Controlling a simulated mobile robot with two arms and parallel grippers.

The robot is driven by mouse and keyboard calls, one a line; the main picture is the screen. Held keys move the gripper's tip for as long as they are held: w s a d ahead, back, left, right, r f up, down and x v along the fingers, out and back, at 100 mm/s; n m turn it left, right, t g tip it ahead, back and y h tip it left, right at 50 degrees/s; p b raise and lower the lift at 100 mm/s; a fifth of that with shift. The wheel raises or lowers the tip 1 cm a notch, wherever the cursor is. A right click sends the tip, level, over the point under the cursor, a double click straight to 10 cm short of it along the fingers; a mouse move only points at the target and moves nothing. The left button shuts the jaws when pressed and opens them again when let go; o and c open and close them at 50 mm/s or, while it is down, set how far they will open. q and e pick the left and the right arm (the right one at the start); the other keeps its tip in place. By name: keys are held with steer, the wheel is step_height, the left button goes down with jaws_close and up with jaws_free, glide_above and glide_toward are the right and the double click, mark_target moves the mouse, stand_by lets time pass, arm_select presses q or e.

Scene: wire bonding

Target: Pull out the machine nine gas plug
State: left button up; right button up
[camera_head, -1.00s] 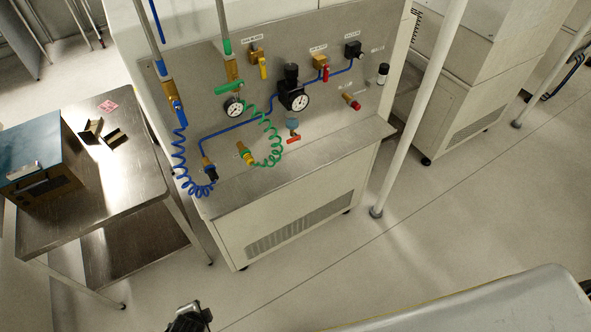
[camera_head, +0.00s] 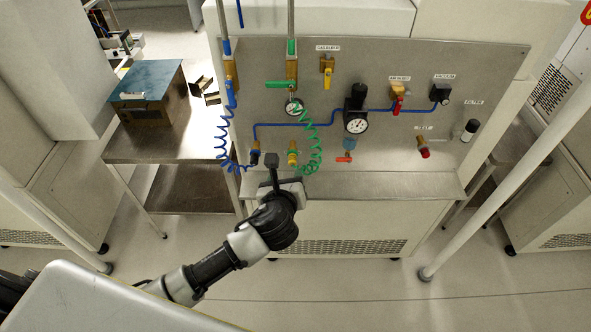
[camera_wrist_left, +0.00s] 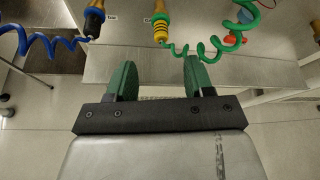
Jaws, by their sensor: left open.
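The gas plug (camera_head: 292,158) is a yellow fitting with a green coiled hose (camera_head: 310,140), low on the steel panel. In the left wrist view the gas plug (camera_wrist_left: 161,30) shows dark rings and the green hose runs from its lower end. My left gripper (camera_head: 273,165) is in front of the panel, slightly left of the plug in the head view. In the wrist view the left gripper (camera_wrist_left: 160,75) has its two green pads apart with nothing between them. The plug stands beyond the fingertips, roughly between their lines. My right gripper is not in view.
A dark plug with a blue coiled hose (camera_head: 222,140) sits to the left. A gauge (camera_head: 356,122), a red-handled valve (camera_head: 344,158) and other fittings are to the right. A steel ledge (camera_head: 380,186) runs below the panel. A side table (camera_head: 125,148) stands at left.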

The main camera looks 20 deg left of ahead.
mark_target(292, 163)
arm_select(q)
steer(key=x, duration=0.9)
steer(key=shift+d, duration=0.1)
steer(key=shift+s, duration=0.1)
jaws_close()
